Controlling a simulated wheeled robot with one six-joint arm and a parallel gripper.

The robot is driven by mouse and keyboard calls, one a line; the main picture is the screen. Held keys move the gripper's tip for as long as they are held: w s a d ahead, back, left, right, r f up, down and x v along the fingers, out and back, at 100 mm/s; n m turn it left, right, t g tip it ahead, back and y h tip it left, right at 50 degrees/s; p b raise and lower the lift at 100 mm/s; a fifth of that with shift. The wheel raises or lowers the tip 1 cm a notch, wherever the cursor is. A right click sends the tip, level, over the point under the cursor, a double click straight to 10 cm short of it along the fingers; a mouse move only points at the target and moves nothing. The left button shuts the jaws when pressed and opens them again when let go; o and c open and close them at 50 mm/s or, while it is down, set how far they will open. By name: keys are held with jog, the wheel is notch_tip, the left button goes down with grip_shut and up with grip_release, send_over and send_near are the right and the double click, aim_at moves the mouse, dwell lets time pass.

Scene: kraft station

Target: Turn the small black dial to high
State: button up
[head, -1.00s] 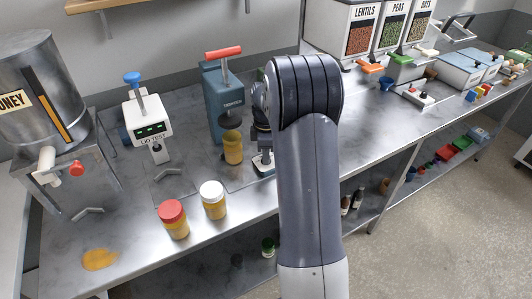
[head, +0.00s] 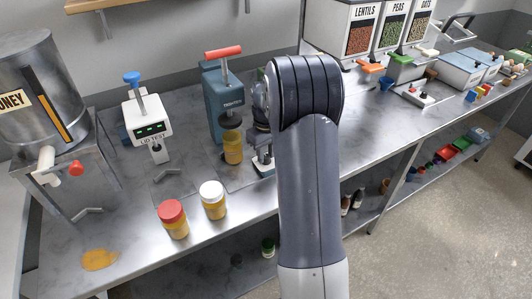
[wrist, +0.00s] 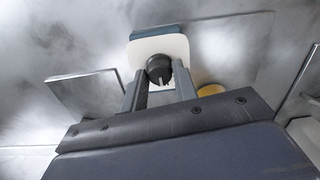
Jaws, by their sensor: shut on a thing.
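I cannot read any setting marks.
A jar with a red lid (head: 172,219) and one with a white lid (head: 213,200) stand near the counter's front edge. The lid tester (head: 150,127) and honey tank (head: 40,95) are at left. An orange spill (head: 100,259) lies front left.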

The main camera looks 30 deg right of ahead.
aim_at(266, 156)
jog(key=m, duration=1.2)
dwell(0.7)
jog(key=o, duration=1)
jog(key=shift+c, duration=0.2)
notch_tip(266, 156, up, 11)
jog(key=shift+b, duration=0.45)
jog(key=shift+f, duration=0.2)
notch_tip(266, 156, down, 10)
jog(key=shift+f+p, duration=0.2)
jog(key=shift+p, duration=0.25)
jog(key=shift+f, duration=0.1)
